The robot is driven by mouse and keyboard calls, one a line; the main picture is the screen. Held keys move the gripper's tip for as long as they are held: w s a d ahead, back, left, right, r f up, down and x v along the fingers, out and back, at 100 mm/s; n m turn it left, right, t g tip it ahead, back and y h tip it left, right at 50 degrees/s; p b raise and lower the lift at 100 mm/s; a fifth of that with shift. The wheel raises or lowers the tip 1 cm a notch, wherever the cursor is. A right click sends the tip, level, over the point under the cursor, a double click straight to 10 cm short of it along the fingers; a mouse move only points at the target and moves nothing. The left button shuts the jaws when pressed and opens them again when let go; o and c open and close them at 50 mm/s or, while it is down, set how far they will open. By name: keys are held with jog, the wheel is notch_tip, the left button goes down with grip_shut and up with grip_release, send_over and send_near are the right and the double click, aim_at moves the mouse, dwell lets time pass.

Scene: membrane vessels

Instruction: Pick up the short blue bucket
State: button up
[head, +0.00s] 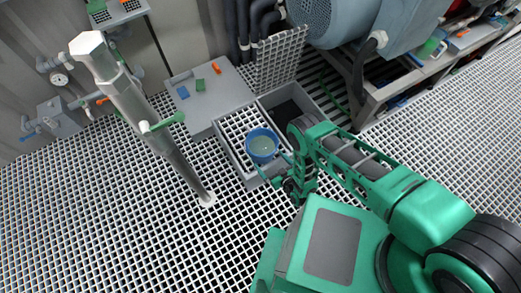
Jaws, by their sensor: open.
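The short blue bucket (262,146) stands upright on a light grating (236,123) over a grey box. I look down into it and see a pale greenish inside. My gripper (283,169) is beside the bucket, at its lower right in the head view. Its green fingers are open, with one finger close to the bucket's near side. I cannot tell whether they touch it. My arm covers part of the grey box and some of the gripper.
A grey lid (221,92) with a small blue and a small green piece lies behind the bucket. A raised mesh panel (281,57) stands beside an open dark compartment (287,110). A pale post (158,124) rises at the left.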

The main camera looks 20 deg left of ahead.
jog(key=shift+x, duration=0.95)
jog(key=c, duration=1.6)
jog(key=shift+r, duration=0.15)
